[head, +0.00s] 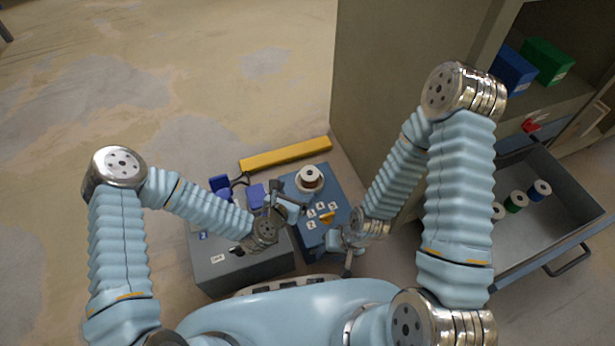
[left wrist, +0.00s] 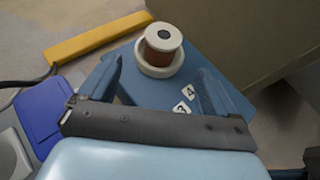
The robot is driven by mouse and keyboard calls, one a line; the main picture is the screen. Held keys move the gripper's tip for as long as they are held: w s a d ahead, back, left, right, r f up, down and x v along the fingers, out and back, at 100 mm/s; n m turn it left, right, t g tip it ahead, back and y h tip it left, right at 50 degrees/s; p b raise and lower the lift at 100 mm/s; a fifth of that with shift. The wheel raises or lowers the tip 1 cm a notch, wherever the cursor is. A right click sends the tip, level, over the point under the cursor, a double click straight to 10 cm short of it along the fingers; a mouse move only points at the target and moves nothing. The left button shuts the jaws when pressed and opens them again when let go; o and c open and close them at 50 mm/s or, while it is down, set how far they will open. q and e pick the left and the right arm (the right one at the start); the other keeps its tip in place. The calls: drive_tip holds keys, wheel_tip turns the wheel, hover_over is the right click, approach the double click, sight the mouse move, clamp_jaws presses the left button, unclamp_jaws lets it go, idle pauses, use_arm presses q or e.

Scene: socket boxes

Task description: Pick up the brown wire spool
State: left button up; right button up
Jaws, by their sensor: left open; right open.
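The brown wire spool (head: 310,174) has white end flanges and stands upright in a white round holder on the blue box (head: 336,186). In the left wrist view the spool (left wrist: 162,40) sits just beyond my left gripper's fingers, with its holder (left wrist: 156,70) below it. My left gripper (head: 288,198) is open and empty, above the box on the near left side of the spool; its fingers also show in the left wrist view (left wrist: 160,78). My right gripper (head: 341,252) is open near the box's near right edge, and its fingers are partly hidden.
The blue box bears white number labels and a small yellow part (head: 327,217). A yellow bar (head: 285,154) lies beyond. An open drawer (head: 540,235) at right holds several spools, beside a cabinet (head: 375,60).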

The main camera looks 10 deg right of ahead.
sight(308, 176)
use_arm(q)
drive_tip(key=x, duration=0.2)
drive_tip(key=shift+w+d+f, duration=0.15)
drive_tip(key=shift+w, duration=0.1)
drive_tip(key=x, duration=0.3)
drive_tip(key=r+b+x, duration=0.1)
drive_tip(key=x, duration=0.1)
drive_tip(key=shift+w+d+f, duration=0.15)
drive_tip(key=shift+w+d, duration=0.25)
drive_tip(key=shift+d, duration=0.05)
drive_tip(key=shift+c, duration=0.4)
drive_tip(key=c, duration=1.2)
